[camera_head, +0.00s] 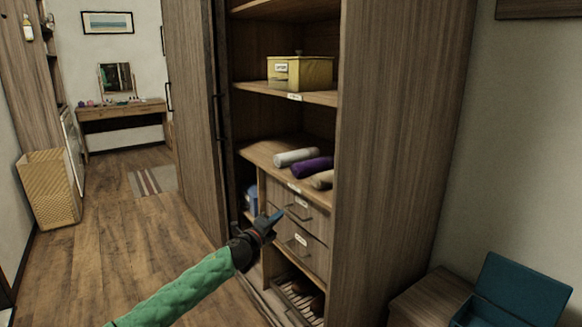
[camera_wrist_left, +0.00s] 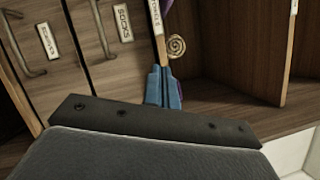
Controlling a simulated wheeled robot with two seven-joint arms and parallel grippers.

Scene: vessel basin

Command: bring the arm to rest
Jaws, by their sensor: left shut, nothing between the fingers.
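My left arm, in a green sleeve, reaches in from the bottom of the head view. Its left gripper (camera_head: 275,217) is in front of the drawers of the open wardrobe (camera_head: 400,120). The blue fingertips are together and hold nothing. They also show in the left wrist view (camera_wrist_left: 163,88), near the labelled drawers (camera_wrist_left: 110,60). From these frames I cannot tell whether they touch the furniture. My right gripper is not in view.
The wardrobe shelf holds rolled cloths (camera_head: 312,167), with a yellow box (camera_head: 300,73) above. A woven basket (camera_head: 50,190) stands at left. An open teal box (camera_head: 520,290) is at lower right. The wooden floor (camera_head: 125,235) at left is clear.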

